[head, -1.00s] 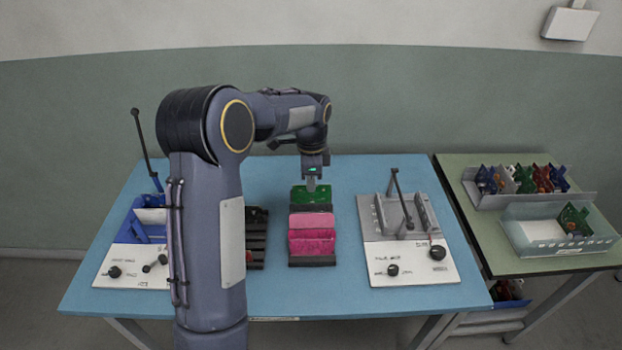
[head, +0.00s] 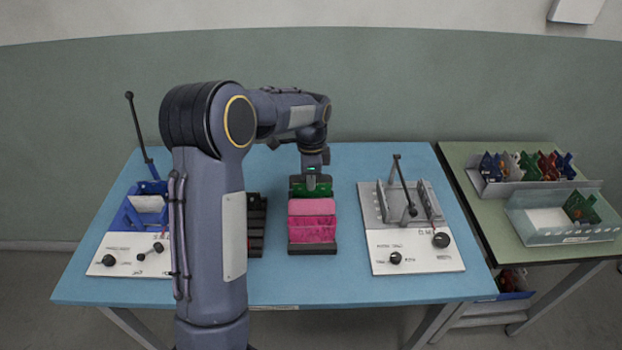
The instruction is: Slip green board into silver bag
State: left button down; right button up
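A green board (head: 325,187) stands upright at the back of a black rack (head: 312,249) in the middle of the blue table. My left gripper (head: 312,187) points down at the board's top edge and overlaps it. The fingers are too small to tell whether they are shut on the board. Pink bags (head: 312,206) stand in the rack in front of the board. I see no silver bag; my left arm hides part of the table. My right gripper is out of view.
A blue fixture (head: 147,205) with a lever stands at the left. A grey fixture (head: 432,205) with a lever stands at the right. The side table holds a tray of boards (head: 480,186) and a clear bin (head: 535,235). Blue table (head: 350,285) is bare in front.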

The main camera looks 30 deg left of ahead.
pick_arm(q)
jog(key=shift+f+b, duration=0.35)
jog(key=shift+f, duration=0.65)
dwell(1.1)
jog(key=c, duration=1.6)
grip_release()
jog(key=shift+c, duration=0.2)
jog(key=shift+c, duration=1.4)
